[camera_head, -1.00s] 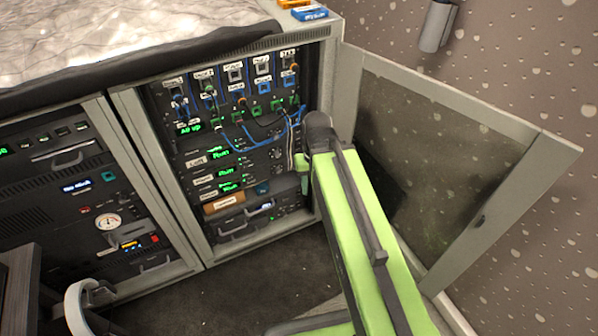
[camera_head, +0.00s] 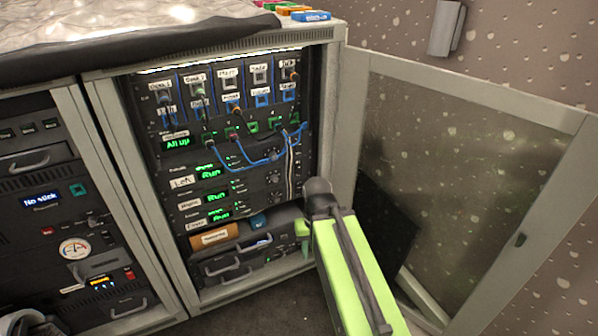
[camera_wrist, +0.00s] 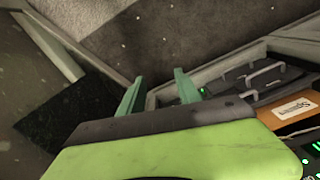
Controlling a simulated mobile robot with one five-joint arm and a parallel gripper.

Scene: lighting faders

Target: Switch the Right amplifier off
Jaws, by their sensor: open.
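The open rack holds three stacked amplifier rows with green displays. The upper row is labelled Left (camera_head: 182,181). The middle row carries a label that appears to read Right (camera_head: 189,204), and its display (camera_head: 217,197) reads Run. The third row's label (camera_head: 196,224) is hard to read. My gripper (camera_wrist: 157,90) is open and empty, its two green fingers apart in the wrist view. In the head view it shows partly, low at the rack's right side, right of and below the amplifier displays; my arm hides some of it.
An open glass door (camera_head: 455,160) stands to the right of my arm. Blue cables (camera_head: 235,158) hang across the patch panel above the amplifiers. An orange-brown labelled box (camera_head: 214,237) and drawers with handles (camera_head: 222,268) lie below. Another equipment rack (camera_head: 40,160) stands left.

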